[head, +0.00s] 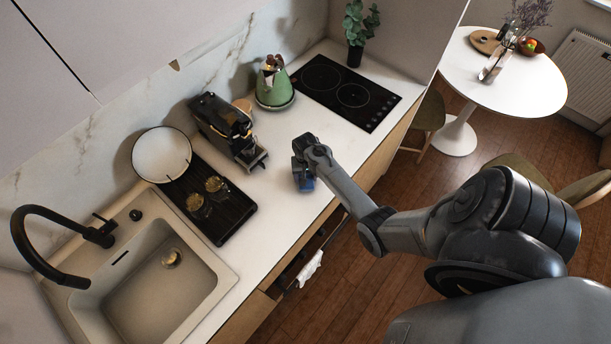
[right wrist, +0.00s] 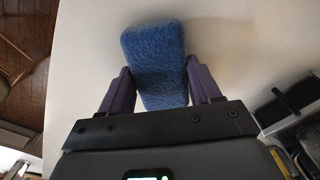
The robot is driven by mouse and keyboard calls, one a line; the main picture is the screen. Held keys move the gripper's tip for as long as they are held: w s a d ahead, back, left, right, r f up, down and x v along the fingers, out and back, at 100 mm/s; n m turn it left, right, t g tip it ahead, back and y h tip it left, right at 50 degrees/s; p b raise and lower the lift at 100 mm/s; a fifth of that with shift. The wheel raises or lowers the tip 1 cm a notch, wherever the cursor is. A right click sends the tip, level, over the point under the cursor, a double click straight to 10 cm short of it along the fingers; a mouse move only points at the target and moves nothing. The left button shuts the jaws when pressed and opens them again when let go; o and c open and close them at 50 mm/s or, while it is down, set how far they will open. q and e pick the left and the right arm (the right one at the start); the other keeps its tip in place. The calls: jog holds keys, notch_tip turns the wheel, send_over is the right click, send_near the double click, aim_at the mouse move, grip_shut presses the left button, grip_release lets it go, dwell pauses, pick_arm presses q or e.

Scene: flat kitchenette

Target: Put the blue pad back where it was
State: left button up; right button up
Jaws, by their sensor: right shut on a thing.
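The blue pad (right wrist: 154,62) is a rounded, textured blue block between the two fingers of my right gripper (right wrist: 158,92) in the right wrist view. The gripper is shut on it. In the head view my right gripper (head: 304,176) is over the white counter near its front edge, with a bit of the blue pad (head: 306,185) showing below it. I cannot tell whether the pad touches the counter. My left gripper is not in view.
A black coffee machine (head: 226,127) stands left of the gripper. A dark tray (head: 234,216) with two glasses lies beside the sink (head: 150,300). A green kettle (head: 273,84) and black cooktop (head: 335,88) are further back. Counter around the gripper is clear.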

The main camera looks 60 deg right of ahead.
jog(key=shift+f, duration=0.3)
jog(key=shift+f, duration=0.1)
jog(key=o, duration=0.9)
jog(key=shift+o, duration=0.2)
jog(key=shift+r, duration=0.4)
notch_tip(320, 180, up, 10)
jog(key=s+a+r+n+t, duration=0.1)
jog(key=s+a+r+n, duration=0.2)
jog(key=a, duration=0.6)
jog(key=s+a+r+n+t, duration=0.1)
jog(key=s+a+r+n, duration=0.3)
jog(key=a, duration=0.5)
jog(key=s+a+r+n+t, duration=0.1)
jog(key=s+a+r+n, duration=0.2)
jog(key=s+a+n, duration=0.3)
jog(key=s+a, duration=0.1)
jog(key=a, duration=0.2)
jog(key=shift+r+t, duration=0.3)
